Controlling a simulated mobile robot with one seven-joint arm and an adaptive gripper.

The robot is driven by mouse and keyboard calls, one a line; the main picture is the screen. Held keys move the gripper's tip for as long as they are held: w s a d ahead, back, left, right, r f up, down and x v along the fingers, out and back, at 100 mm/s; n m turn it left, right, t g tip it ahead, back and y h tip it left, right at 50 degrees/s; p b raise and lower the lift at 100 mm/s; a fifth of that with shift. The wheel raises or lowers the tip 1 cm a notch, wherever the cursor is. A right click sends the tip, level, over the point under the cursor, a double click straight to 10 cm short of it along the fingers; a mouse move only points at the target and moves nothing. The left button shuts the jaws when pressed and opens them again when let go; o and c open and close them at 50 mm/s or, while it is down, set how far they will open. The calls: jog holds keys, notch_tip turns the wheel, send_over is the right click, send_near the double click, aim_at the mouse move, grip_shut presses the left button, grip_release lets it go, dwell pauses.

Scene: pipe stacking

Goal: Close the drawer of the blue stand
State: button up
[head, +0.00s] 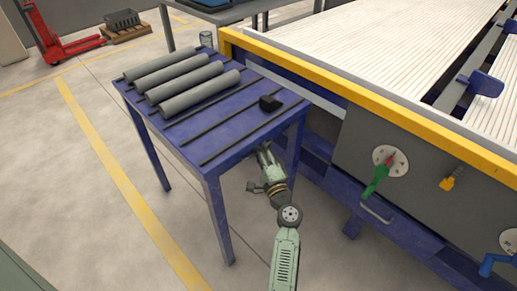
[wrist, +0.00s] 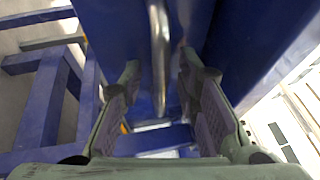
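The blue stand (head: 225,135) is a table with a blue top and legs, bearing several grey pipes (head: 185,80). My gripper (head: 263,150) reaches in just under its right-hand edge, where the table top partly hides it. In the wrist view my gripper (wrist: 160,72) is open, its fingers on either side of a bare metal bar handle (wrist: 159,50). Gaps show between handle and fingers. Behind the handle is a blue panel (wrist: 118,35), seemingly the drawer front. The drawer does not show in the head view, and how far it is open cannot be told.
The machine with a yellow rail (head: 350,92) stands close on the right, with green (head: 376,182) and blue levers. Open floor (head: 65,170) lies to the left.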

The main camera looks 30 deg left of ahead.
jog(key=v, duration=0.7)
jog(key=shift+s+d+f, duration=0.1)
jog(key=shift+d, duration=0.05)
